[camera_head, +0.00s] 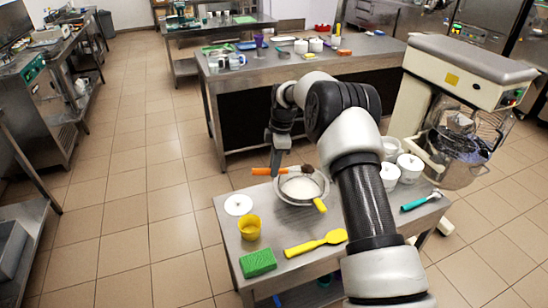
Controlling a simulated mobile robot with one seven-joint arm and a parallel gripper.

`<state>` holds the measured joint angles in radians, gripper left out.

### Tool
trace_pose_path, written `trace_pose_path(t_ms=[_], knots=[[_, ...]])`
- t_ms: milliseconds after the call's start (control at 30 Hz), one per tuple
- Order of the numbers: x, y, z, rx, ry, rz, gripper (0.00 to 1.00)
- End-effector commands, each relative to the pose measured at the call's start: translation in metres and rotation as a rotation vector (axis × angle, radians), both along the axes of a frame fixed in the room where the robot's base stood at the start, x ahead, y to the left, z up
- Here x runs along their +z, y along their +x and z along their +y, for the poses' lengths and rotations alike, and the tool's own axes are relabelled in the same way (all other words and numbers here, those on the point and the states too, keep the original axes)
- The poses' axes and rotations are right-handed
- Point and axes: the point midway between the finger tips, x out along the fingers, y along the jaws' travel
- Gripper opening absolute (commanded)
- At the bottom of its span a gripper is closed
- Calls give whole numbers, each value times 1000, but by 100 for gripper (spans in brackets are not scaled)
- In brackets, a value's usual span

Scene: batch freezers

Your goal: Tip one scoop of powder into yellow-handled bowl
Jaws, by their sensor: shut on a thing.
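A metal bowl (284,196) with a yellow handle (320,205) stands on the small steel table. It has white contents. My gripper (277,168) points down above the bowl's far left side. It is shut on the orange handle of a scoop (263,171). The scoop lies about level, and its dark brown end (308,169) is over the far part of the bowl. I cannot tell whether the brown is powder or the scoop itself. My arm covers the table right of the bowl.
On the small table (227,214) are a white disc (238,205), a yellow cup (249,228), a green sponge (258,262) and a yellow spatula (316,243). White lidded jars (410,167) and a teal-handled tool (420,202) lie right of my arm. A large mixer (470,75) stands behind right.

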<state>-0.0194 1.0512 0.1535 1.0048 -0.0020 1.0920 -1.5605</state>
Motion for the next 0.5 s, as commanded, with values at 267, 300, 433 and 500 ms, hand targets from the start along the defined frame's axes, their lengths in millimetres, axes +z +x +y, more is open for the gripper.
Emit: trace_pose_path(t_ms=[267,300,433,500], knots=[[-1,20,-1,221,-3,-3,0],[-2,20,-1,227,-4,-4,0],[-9,20,-1,230,-4,-5,0],[-14,20,-1,230,-4,-3,0]])
